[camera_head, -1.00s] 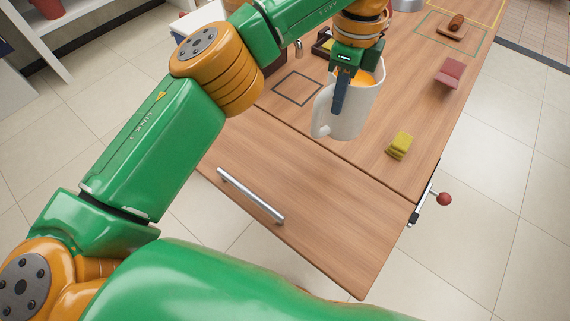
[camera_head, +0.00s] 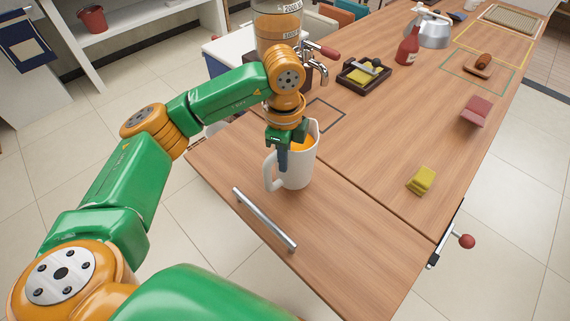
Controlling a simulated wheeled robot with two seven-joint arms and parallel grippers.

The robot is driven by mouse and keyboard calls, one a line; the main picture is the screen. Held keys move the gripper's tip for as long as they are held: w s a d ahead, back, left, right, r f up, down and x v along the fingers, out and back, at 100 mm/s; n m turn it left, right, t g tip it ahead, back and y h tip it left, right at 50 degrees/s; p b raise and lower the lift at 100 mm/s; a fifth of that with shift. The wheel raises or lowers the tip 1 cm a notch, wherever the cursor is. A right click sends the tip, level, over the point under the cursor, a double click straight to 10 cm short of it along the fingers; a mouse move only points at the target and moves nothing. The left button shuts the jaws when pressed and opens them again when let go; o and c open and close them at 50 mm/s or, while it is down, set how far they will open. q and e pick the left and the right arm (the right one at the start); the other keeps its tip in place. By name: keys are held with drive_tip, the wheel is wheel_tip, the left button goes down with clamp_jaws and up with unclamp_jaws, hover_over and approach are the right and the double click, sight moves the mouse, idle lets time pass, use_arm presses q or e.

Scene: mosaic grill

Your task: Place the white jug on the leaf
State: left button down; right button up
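The white jug (camera_head: 299,172) is upright and holds an orange liquid; its handle points left. It shows over the leaf (camera_head: 345,235), the wooden flap at the near end of the table with a metal bar handle (camera_head: 264,219). I cannot tell whether its base touches the leaf. My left gripper (camera_head: 283,158) points down at the jug's left side and is shut on it; one dark finger shows outside the wall, and the other is hidden. My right gripper is not in view.
A yellow sponge-like block (camera_head: 421,180) and a pink block (camera_head: 476,111) lie on the table's right side. The front and right of the leaf are clear.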

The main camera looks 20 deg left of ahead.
use_arm(q)
wheel_tip(320, 180, down, 3)
drive_tip(key=shift+r+p, duration=0.15)
drive_tip(key=shift+p, duration=0.15)
drive_tip(key=c, duration=1.1)
unclamp_jaws()
wheel_tip(320, 180, up, 12)
drive_tip(key=shift+s+d+r, duration=0.1)
drive_tip(key=shift+s, duration=0.05)
